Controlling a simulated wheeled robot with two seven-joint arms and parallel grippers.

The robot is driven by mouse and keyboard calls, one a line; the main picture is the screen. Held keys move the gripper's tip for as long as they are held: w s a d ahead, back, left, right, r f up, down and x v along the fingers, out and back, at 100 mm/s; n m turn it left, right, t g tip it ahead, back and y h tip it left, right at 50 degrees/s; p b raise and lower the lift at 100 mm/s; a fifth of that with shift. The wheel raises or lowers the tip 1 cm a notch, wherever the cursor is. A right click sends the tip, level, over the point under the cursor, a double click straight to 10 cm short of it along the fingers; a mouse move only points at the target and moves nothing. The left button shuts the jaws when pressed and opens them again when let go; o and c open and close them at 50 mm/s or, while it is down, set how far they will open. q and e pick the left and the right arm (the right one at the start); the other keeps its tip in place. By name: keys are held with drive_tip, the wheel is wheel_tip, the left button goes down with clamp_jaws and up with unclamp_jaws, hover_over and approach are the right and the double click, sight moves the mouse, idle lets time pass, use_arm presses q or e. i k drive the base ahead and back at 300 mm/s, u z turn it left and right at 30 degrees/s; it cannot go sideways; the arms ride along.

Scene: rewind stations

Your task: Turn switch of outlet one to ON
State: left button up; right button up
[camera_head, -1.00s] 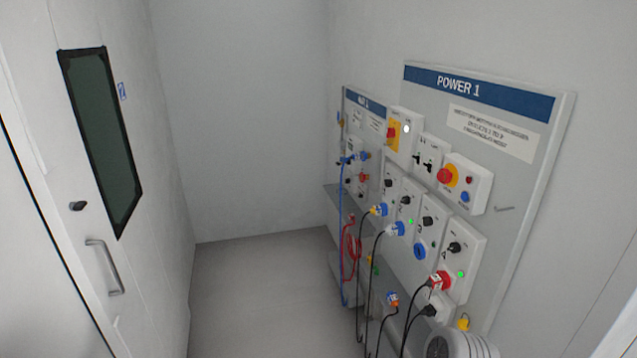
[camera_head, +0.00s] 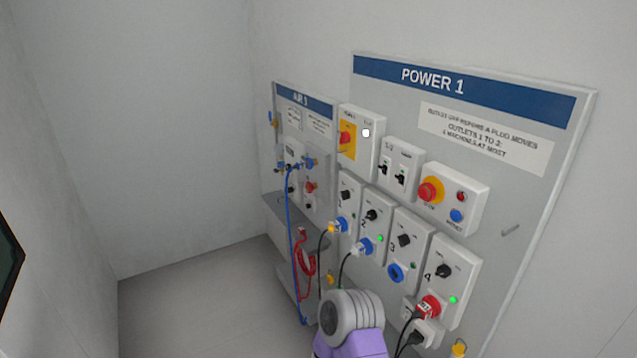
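Outlet one (camera_head: 349,188) is the leftmost of the white outlet boxes on the POWER 1 panel. Its black rotary switch (camera_head: 346,195) sits above a blue socket with a blue-and-yellow plug (camera_head: 338,227) in it. The switch's exact angle is too small to read, and I see no bright green lamp on this box. Neither of my grippers is in view. A grey-and-purple part of my arm shows at the bottom centre, below the outlets and apart from the switch in the picture.
Outlets two (camera_head: 372,214), three (camera_head: 404,240) and four (camera_head: 444,271) stand to the right; two and four show lit green lamps. Above are a red emergency stop (camera_head: 431,190) and breakers (camera_head: 392,171). The AIR panel (camera_head: 303,100) with hoses is at left. Black cables hang below.

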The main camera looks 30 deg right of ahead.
sight(345, 194)
drive_tip(key=i, duration=2.15)
drive_tip(key=z, duration=1.05)
